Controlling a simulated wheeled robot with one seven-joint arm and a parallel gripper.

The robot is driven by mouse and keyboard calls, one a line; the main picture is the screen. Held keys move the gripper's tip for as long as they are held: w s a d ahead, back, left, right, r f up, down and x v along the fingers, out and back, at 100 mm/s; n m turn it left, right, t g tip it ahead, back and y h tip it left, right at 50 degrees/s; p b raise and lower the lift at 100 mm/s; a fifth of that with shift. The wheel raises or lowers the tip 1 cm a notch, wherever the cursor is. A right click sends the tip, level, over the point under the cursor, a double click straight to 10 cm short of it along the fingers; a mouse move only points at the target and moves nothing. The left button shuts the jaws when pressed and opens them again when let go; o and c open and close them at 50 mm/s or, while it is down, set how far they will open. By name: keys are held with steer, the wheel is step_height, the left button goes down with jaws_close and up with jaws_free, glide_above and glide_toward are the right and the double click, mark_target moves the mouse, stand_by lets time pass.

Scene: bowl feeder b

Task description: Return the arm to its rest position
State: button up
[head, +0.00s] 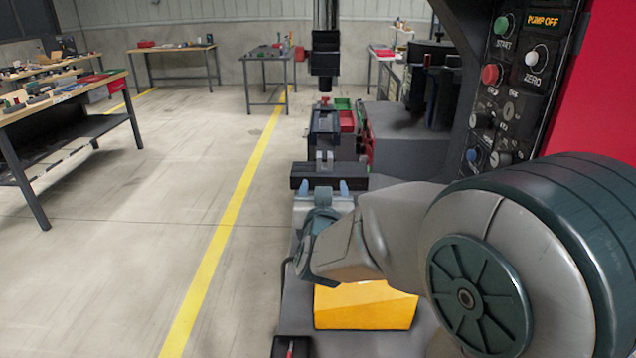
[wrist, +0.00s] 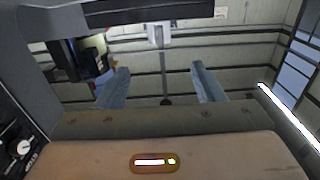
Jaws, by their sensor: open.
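My arm reaches forward from the lower right of the head view, bent at the wrist. My gripper (head: 336,186) shows at the far end of the arm, with two blue-grey fingertips just in front of a dark block. In the wrist view my gripper (wrist: 160,80) has its two fingers spread well apart. Nothing sits between the fingers. The fingers point toward a far wall in that view.
A control panel (head: 510,90) with buttons and a "PUMP OFF" display stands close on the right. A yellow-orange box (head: 365,305) lies below my arm. Workbenches (head: 60,105) stand at the left and back. The floor (head: 130,250) at left is clear, crossed by a yellow line.

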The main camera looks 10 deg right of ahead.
steer(key=s+d+f+n+g+y+p, duration=0.1)
steer(key=s+f+g, duration=0.2)
steer(key=s+g, duration=0.4)
steer(key=s+d+f+n+g+y+p, duration=0.1)
steer(key=s+f+g, duration=0.3)
steer(key=s, duration=1.4)
steer(key=g+y+p, duration=0.1)
steer(key=g, duration=0.2)
steer(key=shift+d+f+y, duration=0.15)
steer(key=shift+d+y, duration=0.15)
steer(key=shift+d, duration=0.1)
steer(key=shift+s, duration=0.1)
